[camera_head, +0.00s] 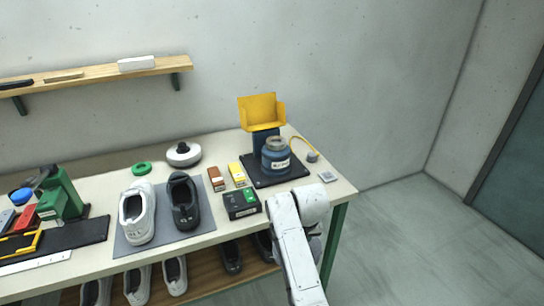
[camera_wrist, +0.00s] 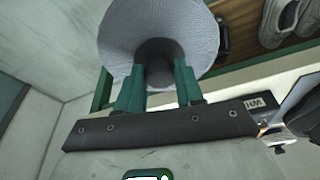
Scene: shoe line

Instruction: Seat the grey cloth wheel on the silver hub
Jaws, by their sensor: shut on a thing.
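The grey cloth wheel (camera_wrist: 190,30) is a round pale disc with a dark centre in the wrist view. My gripper (camera_wrist: 158,75) has its two green fingers shut on the wheel's dark centre part, and the wheel lies beyond the fingertips. In the head view my white arm hides the gripper and most or all of the wheel, in front of the bench's right end. A dark blue machine with a yellow guard (camera_head: 262,108) stands on a black base plate (camera_head: 290,174) at the bench's right. I cannot make out the silver hub; a jar blocks part of the machine.
The blue jar (camera_head: 275,158) stands on the base plate. A black box with a green button (camera_head: 241,204), a yellow box (camera_head: 236,174) and a white-and-black round thing (camera_head: 184,154) are to its left. Shoes stand on a grey mat (camera_head: 128,245). Floor at right (camera_head: 430,240) is clear.

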